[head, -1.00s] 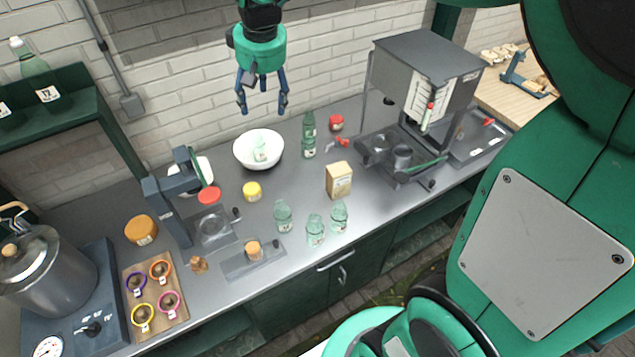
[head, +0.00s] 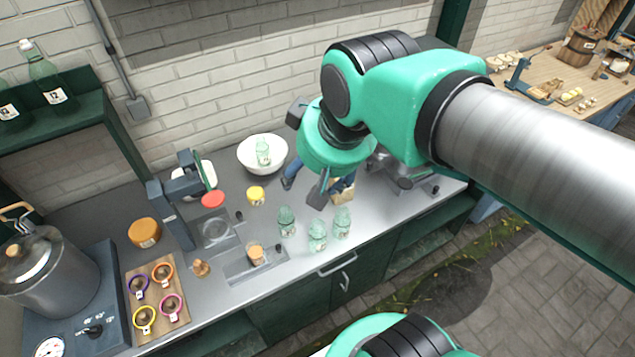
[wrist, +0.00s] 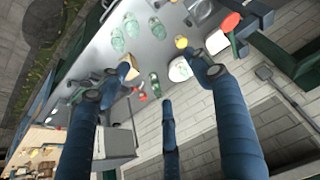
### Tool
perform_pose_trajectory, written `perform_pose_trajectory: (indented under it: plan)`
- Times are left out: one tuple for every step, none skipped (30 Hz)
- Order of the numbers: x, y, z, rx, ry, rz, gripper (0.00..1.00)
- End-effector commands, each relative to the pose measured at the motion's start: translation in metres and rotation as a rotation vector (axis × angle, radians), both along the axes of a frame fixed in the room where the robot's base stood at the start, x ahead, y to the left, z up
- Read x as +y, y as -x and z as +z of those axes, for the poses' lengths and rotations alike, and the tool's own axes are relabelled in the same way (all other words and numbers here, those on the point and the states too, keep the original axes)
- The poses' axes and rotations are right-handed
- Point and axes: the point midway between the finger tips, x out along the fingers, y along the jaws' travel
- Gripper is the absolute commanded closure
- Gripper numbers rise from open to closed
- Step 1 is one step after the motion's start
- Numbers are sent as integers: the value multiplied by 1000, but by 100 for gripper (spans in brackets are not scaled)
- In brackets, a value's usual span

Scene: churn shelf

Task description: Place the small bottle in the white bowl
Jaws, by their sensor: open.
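The white bowl (head: 246,161) stands on the grey counter at the back, against the brick wall; it also shows in the wrist view (wrist: 178,76). One small pale-green bottle (head: 263,152) is upright in it. Three more small bottles stand near the counter's front edge: a left one (head: 287,222), a middle one (head: 318,238) and a right one (head: 342,223). They are grouped at the upper left of the wrist view (wrist: 118,42). My gripper (head: 303,193) is open and empty, above the counter between the bowl and these bottles. My arm hides part of the counter.
A taller green bottle (wrist: 155,84) and a carton (wrist: 128,70) stand near the gripper's fingers in the wrist view. A yellow-lidded jar (head: 256,195) and a press with a red disc (head: 213,199) stand left of the gripper. A steel pot (head: 50,275) is far left.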

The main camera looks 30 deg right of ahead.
Motion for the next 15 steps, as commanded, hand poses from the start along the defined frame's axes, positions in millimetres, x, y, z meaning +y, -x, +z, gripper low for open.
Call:
perform_pose_trajectory:
  plan:
    - [1,10,-3,-10,-2,-1,36]
    - [1,14,-5,-14,-3,-3,36]
    - [1,20,-7,-18,-4,-5,36]
    - [1,23,-9,-21,-4,-6,36]
    - [1,26,-10,-23,-5,-7,36]
    - [1,29,-12,-26,-7,-8,36]
    - [1,31,-12,-28,-7,-9,36]
    - [2,33,-13,-29,-7,-10,36]
    - [2,34,-14,-30,-7,-10,36]
    - [2,35,-15,-30,-8,-11,36]
    - [2,35,-15,-31,-8,-11,36]
    - [2,35,-15,-31,-8,-11,36]
    - [2,35,-15,-31,-8,-11,36]
    - [2,35,-15,-31,-8,-11,36]
    - [2,35,-15,-31,-8,-11,36]
